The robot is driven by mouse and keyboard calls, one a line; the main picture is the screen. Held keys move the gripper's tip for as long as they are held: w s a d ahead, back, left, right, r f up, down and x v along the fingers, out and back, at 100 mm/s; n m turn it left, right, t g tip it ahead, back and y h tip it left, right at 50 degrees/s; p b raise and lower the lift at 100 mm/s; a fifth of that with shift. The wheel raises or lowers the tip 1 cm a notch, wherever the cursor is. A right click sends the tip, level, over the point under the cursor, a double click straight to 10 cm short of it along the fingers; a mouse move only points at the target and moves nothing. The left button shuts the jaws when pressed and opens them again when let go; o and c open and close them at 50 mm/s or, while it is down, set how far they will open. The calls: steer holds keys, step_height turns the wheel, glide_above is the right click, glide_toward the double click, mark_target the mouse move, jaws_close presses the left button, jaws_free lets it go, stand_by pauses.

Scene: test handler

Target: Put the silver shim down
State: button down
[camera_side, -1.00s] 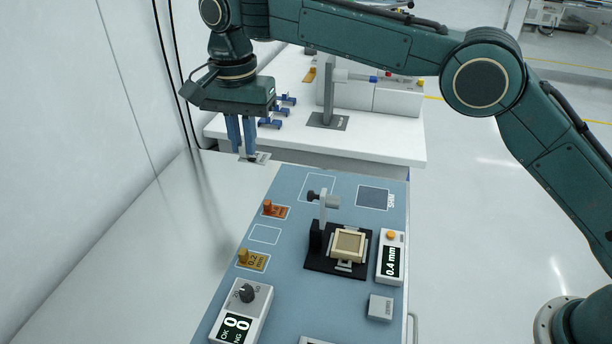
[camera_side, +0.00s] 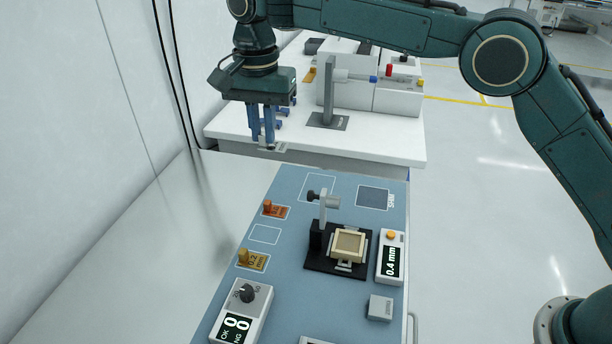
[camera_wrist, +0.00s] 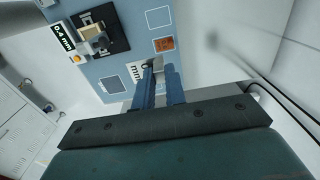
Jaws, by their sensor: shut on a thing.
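My gripper (camera_side: 263,142) is shut on the silver shim (camera_side: 274,147), a thin grey plate held in the air beyond the far left end of the blue mat (camera_side: 289,235). In the wrist view the shim (camera_wrist: 136,71) shows dark lettering and a small grip between the fingertips (camera_wrist: 158,68). An orange shim (camera_side: 279,212) and an amber 0.2 mm shim (camera_side: 252,262) lie on the mat's left side. An empty white outline (camera_side: 265,234) is between them. A larger empty outline (camera_side: 318,187) is at the far end, beside a dark square (camera_side: 373,197).
A black fixture (camera_side: 335,264) with a post and a beige square part stands mid-mat. A 0.4 mm display box (camera_side: 390,260) is to its right, and a dial box (camera_side: 241,312) is at near left. A white bench (camera_side: 375,145) with a grey stand lies behind.

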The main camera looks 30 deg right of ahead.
steer(key=d, duration=1.2)
glide_above(365, 197)
steer(key=shift+f, duration=0.1)
step_height(365, 197, down, 20)
steer(key=shift+r, duration=0.1)
stand_by(0.4)
steer(key=c, duration=1.5)
jaws_free()
steer(key=shift+o, duration=0.2)
